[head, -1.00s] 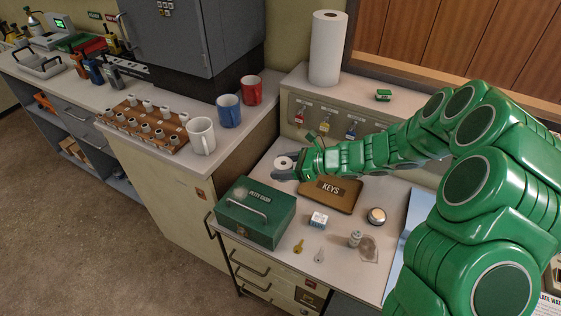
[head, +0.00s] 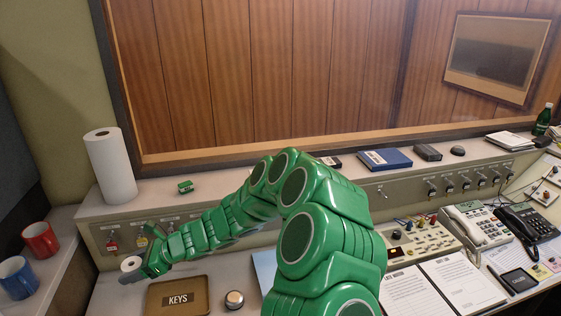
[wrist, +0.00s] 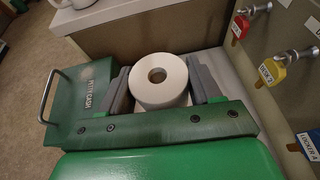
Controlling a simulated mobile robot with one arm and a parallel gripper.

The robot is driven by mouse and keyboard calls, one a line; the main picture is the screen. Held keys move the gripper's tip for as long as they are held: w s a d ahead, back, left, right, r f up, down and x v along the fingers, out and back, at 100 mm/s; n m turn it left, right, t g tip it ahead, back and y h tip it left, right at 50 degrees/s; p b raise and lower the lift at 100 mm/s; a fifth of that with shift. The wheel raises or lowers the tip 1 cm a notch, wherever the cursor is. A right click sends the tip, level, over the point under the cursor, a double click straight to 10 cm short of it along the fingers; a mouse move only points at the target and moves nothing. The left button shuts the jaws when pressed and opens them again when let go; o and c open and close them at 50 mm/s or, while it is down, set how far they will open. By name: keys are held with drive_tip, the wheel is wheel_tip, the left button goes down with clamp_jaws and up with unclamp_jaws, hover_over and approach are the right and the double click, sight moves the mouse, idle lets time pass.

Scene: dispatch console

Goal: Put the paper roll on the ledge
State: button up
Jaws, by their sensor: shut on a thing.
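The white paper roll (wrist: 143,92) is between the two grey fingers of my gripper (wrist: 161,86) in the wrist view, its round end with the core hole facing the camera. In the head view the roll (head: 131,263) shows at the tip of my gripper (head: 134,271), at the lower left. My gripper is shut on it, over the desk beside the keys box and below the ledge top. The ledge (head: 222,182) runs along the back of the desk under the wood-framed window.
On the ledge stand a tall paper towel roll (head: 110,168), a small green item (head: 185,187) and a blue binder (head: 384,159). Key hooks (head: 113,242) hang on its front. Ledge space is clear around the green item.

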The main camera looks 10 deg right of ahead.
drive_tip(key=w+d+r+m+t+h, duration=0.2)
drive_tip(key=w+d+r+m+t, duration=0.2)
drive_tip(key=w+d+r, duration=0.4)
drive_tip(key=w+d+r+m+t+h, duration=0.2)
drive_tip(key=w+d+r+m+t, duration=0.3)
drive_tip(key=w, duration=0.5)
drive_tip(key=w+d+r+m+t+h, duration=0.1)
drive_tip(key=w+d+r+m+h, duration=0.15)
drive_tip(key=d, duration=0.65)
drive_tip(key=w+d+r+m+t+h, duration=0.1)
drive_tip(key=w+d+r+m+h, duration=0.2)
drive_tip(key=d, duration=0.5)
drive_tip(key=w+d+r+m+t+h, duration=0.1)
drive_tip(key=w+d+m+t+h, duration=0.2)
drive_tip(key=d, duration=0.6)
drive_tip(key=s+a+r+m+g+h, duration=0.3)
drive_tip(key=s+a+m+g+h, duration=0.75)
drive_tip(key=s+m+h, duration=0.3)
drive_tip(key=shift+t, duration=0.25)
drive_tip(key=shift+w+a+f, duration=0.3)
drive_tip(key=shift+w+f, duration=1.4)
drive_tip(key=shift+w, duration=0.55)
drive_tip(key=shift+w+a+f, duration=0.35)
drive_tip(key=shift+w+f, duration=1.4)
drive_tip(key=shift+w, duration=0.5)
drive_tip(key=shift+w+a+f, duration=0.3)
drive_tip(key=shift+w+f, duration=1.4)
drive_tip(key=shift+w, duration=0.55)
drive_tip(key=shift+a+f, duration=0.1)
drive_tip(key=shift+f, duration=1.4)
